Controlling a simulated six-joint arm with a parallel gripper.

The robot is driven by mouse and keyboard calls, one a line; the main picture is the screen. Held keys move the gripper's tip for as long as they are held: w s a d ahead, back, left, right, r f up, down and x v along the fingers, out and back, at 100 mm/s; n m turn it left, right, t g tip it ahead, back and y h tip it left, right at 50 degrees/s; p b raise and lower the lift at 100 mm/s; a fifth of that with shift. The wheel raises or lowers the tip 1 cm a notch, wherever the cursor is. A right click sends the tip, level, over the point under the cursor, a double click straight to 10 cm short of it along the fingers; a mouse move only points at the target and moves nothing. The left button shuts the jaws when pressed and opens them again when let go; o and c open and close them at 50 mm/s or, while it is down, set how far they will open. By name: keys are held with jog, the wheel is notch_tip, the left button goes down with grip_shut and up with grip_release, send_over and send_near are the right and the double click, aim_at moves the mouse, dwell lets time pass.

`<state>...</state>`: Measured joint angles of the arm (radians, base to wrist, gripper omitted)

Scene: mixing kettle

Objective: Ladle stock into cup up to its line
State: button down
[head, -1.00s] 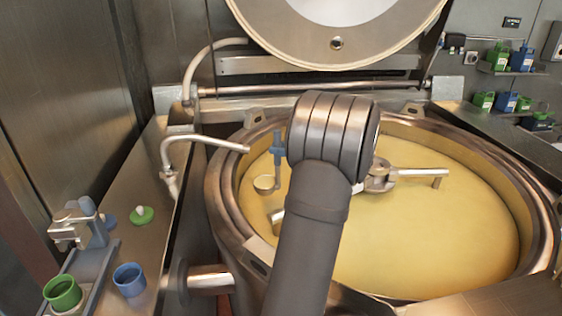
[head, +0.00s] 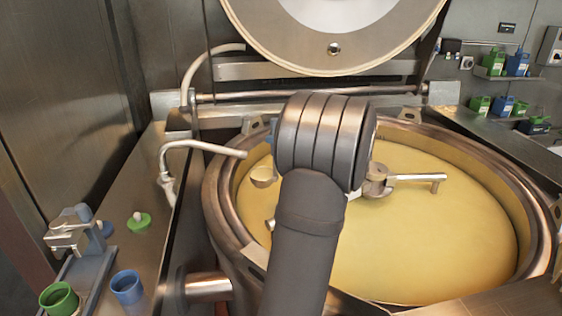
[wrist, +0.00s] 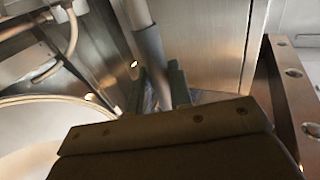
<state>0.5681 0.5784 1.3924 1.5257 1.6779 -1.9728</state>
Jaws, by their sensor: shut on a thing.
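The open kettle (head: 222,200) holds yellow stock (head: 430,245). The ladle's small round bowl (head: 264,175) shows just left of my arm, over the left part of the stock; what it holds is too small to tell. In the wrist view my gripper (wrist: 160,82) is shut on the ladle's grey handle (wrist: 149,48), between its two greenish fingers. In the head view my arm hides the gripper and most of the handle. A blue cup (head: 128,288) and a green cup (head: 58,299) stand at the lower left; their lines cannot be made out.
A bent metal spout (head: 205,146) reaches toward the kettle's left rim. A metal stirrer arm (head: 405,179) crosses the stock. The raised lid (head: 334,62) stands behind. A green-based knob (head: 139,221) and a metal clamp device (head: 72,232) are on the left counter.

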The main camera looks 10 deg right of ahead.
jog(key=shift+s+a+r+t, duration=0.2)
jog(key=shift+r+t, duration=0.1)
jog(key=shift+r, duration=0.05)
jog(key=s+a+r+m+t+h, duration=0.2)
jog(key=s+r+m+t+h, duration=0.3)
jog(key=s+m+t+h, duration=0.1)
jog(key=s+f+m+t+h, duration=0.3)
jog(key=s+h, duration=0.4)
jog(key=s, duration=0.4)
jog(key=shift+a+f+m+h, duration=0.15)
jog(key=shift+f+m+h, duration=0.15)
jog(key=shift+f+m, duration=0.6)
jog(key=shift+r, duration=0.2)
jog(key=shift+w+d+f+m, duration=0.1)
jog(key=shift+d+f+m, duration=0.3)
jog(key=shift+f, duration=0.3)
jog(key=shift+w+d+f+m, duration=0.1)
jog(key=shift+d+f+m, duration=0.25)
jog(key=shift+f, duration=0.35)
jog(key=shift+d+r+m, duration=0.1)
jog(key=shift+d+m, duration=0.1)
jog(key=shift+m, duration=0.15)
